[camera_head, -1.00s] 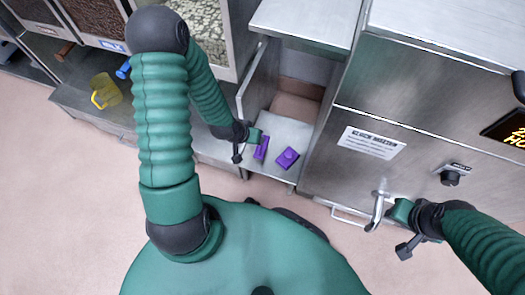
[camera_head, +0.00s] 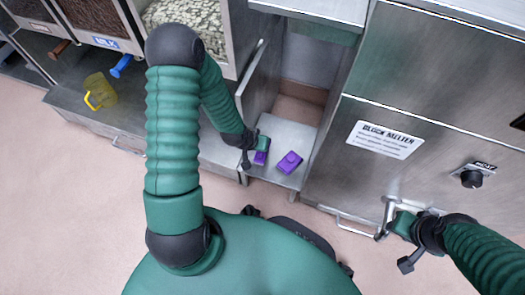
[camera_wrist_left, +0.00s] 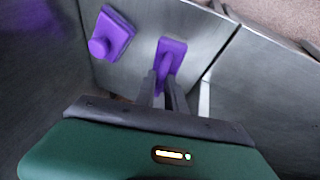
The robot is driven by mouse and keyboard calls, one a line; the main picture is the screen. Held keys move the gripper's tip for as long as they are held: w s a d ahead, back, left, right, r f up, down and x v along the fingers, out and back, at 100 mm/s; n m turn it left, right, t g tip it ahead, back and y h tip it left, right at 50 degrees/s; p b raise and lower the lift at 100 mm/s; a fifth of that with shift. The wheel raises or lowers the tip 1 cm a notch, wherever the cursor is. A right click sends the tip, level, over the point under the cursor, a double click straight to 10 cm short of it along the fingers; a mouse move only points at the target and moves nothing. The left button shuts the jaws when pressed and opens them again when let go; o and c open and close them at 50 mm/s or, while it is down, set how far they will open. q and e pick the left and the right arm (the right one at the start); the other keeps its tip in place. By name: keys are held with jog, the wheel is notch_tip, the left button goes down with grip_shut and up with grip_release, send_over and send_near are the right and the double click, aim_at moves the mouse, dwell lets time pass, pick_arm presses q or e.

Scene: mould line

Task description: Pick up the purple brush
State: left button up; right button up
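The elongated purple piece, which looks like the brush (camera_head: 261,157), lies on a grey metal surface inside an open cabinet bay. In the left wrist view the brush (camera_wrist_left: 171,50) has a broad far end and a narrow part running down between my fingers. My left gripper (camera_head: 262,145) is right at it, with its fingers (camera_wrist_left: 163,88) on either side of the narrow part. I cannot tell whether they press on it. A purple block with a round knob (camera_head: 290,162) lies to its right, apart; it also shows in the left wrist view (camera_wrist_left: 112,35). My right gripper (camera_head: 392,225) is at a metal handle, its fingers unclear.
The bay has upright metal walls close on both sides of the pieces. The block melter (camera_head: 385,140) stands to the right, with a black knob (camera_head: 471,179) and the metal handle (camera_head: 388,208). A yellow mug (camera_head: 101,91) stands on a ledge at left.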

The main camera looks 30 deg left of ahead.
pick_arm(q)
grip_shut()
dwell(0.5)
dwell(0.8)
